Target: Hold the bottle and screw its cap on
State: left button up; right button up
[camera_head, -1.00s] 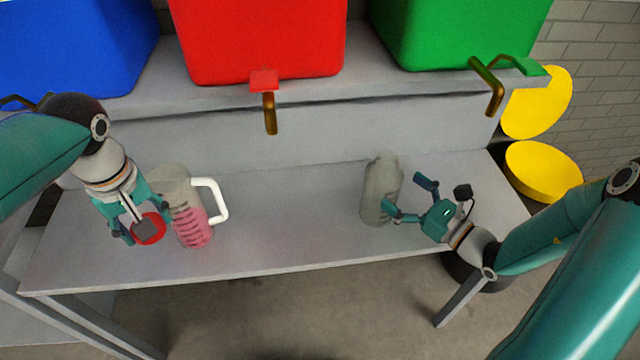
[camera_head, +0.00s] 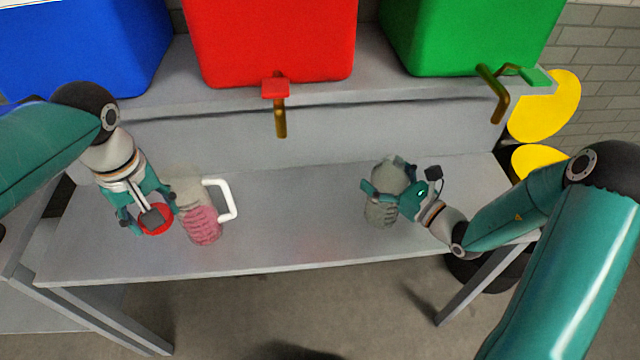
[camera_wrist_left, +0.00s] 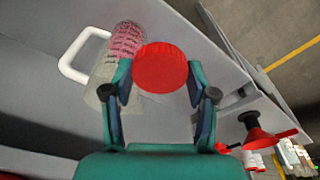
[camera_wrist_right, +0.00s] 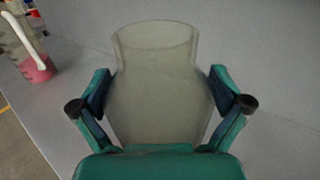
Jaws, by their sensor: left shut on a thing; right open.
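The bottle (camera_head: 382,213) is greyish and translucent and stands upright on the right part of the table, with no cap on its mouth. It also shows in the right wrist view (camera_wrist_right: 157,85). My right gripper (camera_head: 388,178) is open, with its fingers on either side of the bottle's body; contact is unclear. The red round cap (camera_head: 156,219) is held in my left gripper (camera_head: 150,212), above the table at the left, well away from the bottle. In the left wrist view the cap (camera_wrist_left: 160,68) sits between the fingertips.
A jug (camera_head: 203,226) with pink contents and a white handle stands just right of my left gripper. Blue (camera_head: 90,45), red (camera_head: 270,40) and green (camera_head: 465,35) bins stand on the shelf behind. The table between jug and bottle is clear.

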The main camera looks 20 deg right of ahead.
jog(key=shift+w, duration=0.1)
jog(key=c, duration=1.4)
jog(key=shift+r, duration=0.15)
pick_arm(q)
jog(key=shift+r+p, duration=0.3)
pick_arm(e)
notch_tip(320, 180, up, 20)
jog(key=shift+f, duration=0.1)
jog(key=o, duration=1)
jog(key=c, duration=1.1)
pick_arm(q)
jog(key=shift+s, duration=0.1)
